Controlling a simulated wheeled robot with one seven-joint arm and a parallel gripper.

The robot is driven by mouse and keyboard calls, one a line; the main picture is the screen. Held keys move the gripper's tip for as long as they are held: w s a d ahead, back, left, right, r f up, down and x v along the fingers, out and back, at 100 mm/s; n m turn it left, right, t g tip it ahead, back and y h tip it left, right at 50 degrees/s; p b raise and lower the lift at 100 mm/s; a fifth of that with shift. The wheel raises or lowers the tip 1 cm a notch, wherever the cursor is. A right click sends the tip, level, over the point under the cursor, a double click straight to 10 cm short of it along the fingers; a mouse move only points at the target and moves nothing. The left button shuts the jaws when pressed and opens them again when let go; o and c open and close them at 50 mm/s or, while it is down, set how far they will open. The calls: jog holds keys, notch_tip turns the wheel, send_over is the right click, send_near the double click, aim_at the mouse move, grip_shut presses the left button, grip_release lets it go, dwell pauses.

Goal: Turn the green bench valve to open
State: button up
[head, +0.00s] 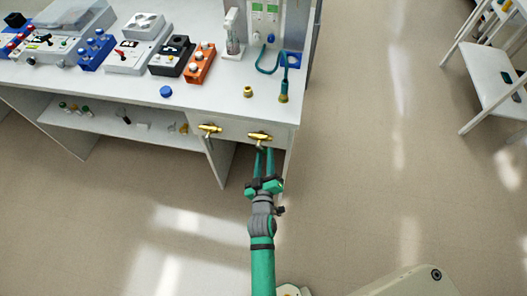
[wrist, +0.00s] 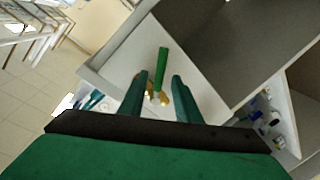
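A valve with a brass body (wrist: 164,97) and a long green lever handle (wrist: 162,62) shows in the wrist view on the bench's pale front panel. In the head view, a brass valve (head: 260,136) sits at the right of the panel, just beyond my fingertips; its green handle cannot be made out there. My gripper (head: 265,151) reaches up to it from the front. In the wrist view, my gripper's two fingers (wrist: 160,77) are apart, one on each side of the handle, with visible gaps. Whether the handle lies fully between them in depth is unclear.
A second brass valve (head: 209,128) is to the left on the same panel. The bench top (head: 120,88) holds several instruments, a blue knob (head: 166,92) and a teal hose (head: 268,66). A shelf (head: 100,118) is below. The floor at right is clear up to a white rack (head: 490,75).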

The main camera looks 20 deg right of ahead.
jog(key=v, duration=0.8)
jog(key=shift+w, duration=0.1)
